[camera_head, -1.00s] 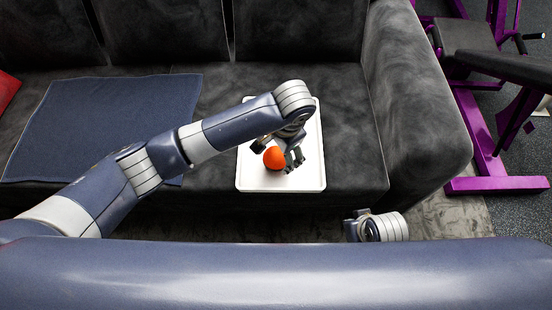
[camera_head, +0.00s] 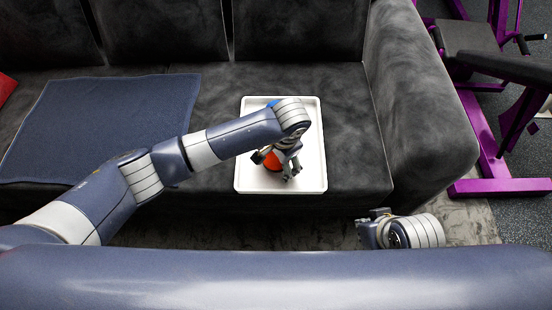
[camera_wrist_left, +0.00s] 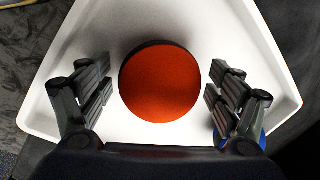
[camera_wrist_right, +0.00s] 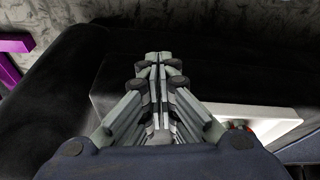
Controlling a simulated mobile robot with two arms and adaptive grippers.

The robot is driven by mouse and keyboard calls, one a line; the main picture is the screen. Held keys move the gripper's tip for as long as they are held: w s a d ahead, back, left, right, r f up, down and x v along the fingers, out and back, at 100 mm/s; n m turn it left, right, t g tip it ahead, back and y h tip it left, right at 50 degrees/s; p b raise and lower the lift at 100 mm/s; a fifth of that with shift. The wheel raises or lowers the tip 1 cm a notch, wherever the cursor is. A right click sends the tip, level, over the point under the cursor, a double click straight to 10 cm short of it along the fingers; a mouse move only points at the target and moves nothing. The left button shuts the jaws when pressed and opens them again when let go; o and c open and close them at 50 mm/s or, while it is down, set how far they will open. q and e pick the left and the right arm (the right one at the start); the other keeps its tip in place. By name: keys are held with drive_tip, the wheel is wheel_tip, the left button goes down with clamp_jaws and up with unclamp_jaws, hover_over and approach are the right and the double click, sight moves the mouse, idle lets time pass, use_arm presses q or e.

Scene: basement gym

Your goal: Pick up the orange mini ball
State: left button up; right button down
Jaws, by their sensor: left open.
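The orange mini ball (camera_head: 272,162) sits on a white tray (camera_head: 240,180) on the sofa seat, partly hidden by my left gripper in the head view. My left gripper (camera_head: 278,168) is over the ball from above. In the left wrist view the ball (camera_wrist_left: 160,82) lies between the two open fingers of the left gripper (camera_wrist_left: 160,92), with a gap on each side. My right gripper (camera_wrist_right: 160,75) is away from the tray, low in front of the sofa, with its fingers together and nothing seen between them.
A small blue thing (camera_wrist_left: 252,138) shows on the tray, mostly hidden by my left gripper. A blue cloth (camera_head: 100,125) lies on the dark sofa (camera_head: 345,120) to the left. Purple gym equipment (camera_head: 500,187) stands at the right.

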use_arm(q)
drive_tip(key=c, duration=1)
drive_tip(key=shift+c, duration=0.2)
drive_tip(key=shift+r, duration=0.1)
